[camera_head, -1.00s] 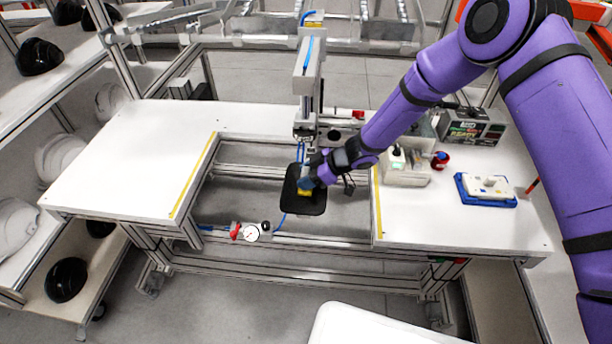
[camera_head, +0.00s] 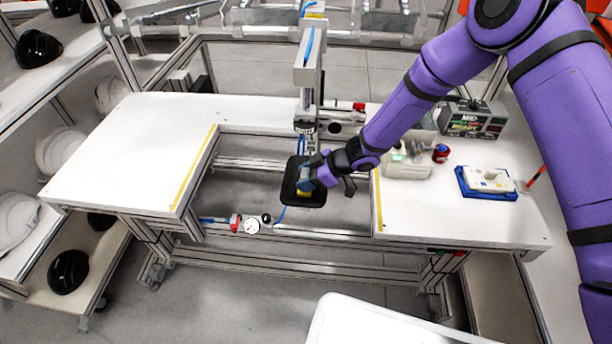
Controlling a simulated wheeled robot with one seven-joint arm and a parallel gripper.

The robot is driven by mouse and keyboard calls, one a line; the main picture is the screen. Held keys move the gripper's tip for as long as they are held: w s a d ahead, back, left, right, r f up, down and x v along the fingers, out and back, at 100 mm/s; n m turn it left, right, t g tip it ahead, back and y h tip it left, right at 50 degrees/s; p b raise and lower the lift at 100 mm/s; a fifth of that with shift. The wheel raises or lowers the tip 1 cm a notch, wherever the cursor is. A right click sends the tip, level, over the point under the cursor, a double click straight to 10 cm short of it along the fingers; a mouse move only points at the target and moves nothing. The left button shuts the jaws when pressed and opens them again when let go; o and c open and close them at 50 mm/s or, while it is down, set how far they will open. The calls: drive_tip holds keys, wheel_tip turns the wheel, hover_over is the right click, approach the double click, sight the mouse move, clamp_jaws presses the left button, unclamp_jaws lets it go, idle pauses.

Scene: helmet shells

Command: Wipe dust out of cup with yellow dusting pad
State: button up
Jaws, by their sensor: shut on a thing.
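The black cup (camera_head: 291,197) looks like a dark, shallow, rounded-square holder in the gap between the two white table halves, below a grey vertical press column. My gripper (camera_head: 308,183) reaches in from the right, over the cup. It is shut on the yellow dusting pad (camera_head: 303,193), of which only a small yellow part shows at the fingertips. The pad is over the cup's inside; I cannot tell whether it touches the surface. Dust is too small to see.
The press column (camera_head: 307,75) stands just behind the cup. The left table (camera_head: 130,150) is bare.

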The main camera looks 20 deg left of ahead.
sight(307, 168)
drive_tip(key=shift+w+a, duration=0.25)
drive_tip(key=shift+w, duration=0.6)
drive_tip(key=shift+w+a, duration=0.2)
drive_tip(key=shift+w, duration=0.65)
drive_tip(key=shift+s, duration=0.1)
drive_tip(key=shift+s+d+f, duration=0.1)
drive_tip(key=shift+s+d, duration=0.15)
drive_tip(key=shift+s, duration=0.6)
drive_tip(key=shift+s+d+f, duration=0.1)
drive_tip(key=shift+s+d, duration=0.1)
drive_tip(key=shift+s, duration=0.65)
drive_tip(key=shift+w+a+r, duration=0.1)
drive_tip(key=shift+w+a, duration=0.1)
drive_tip(key=shift+w, duration=0.6)
drive_tip(key=shift+w+a+r, duration=0.1)
drive_tip(key=shift+w+a, duration=0.05)
drive_tip(key=shift+w, duration=0.75)
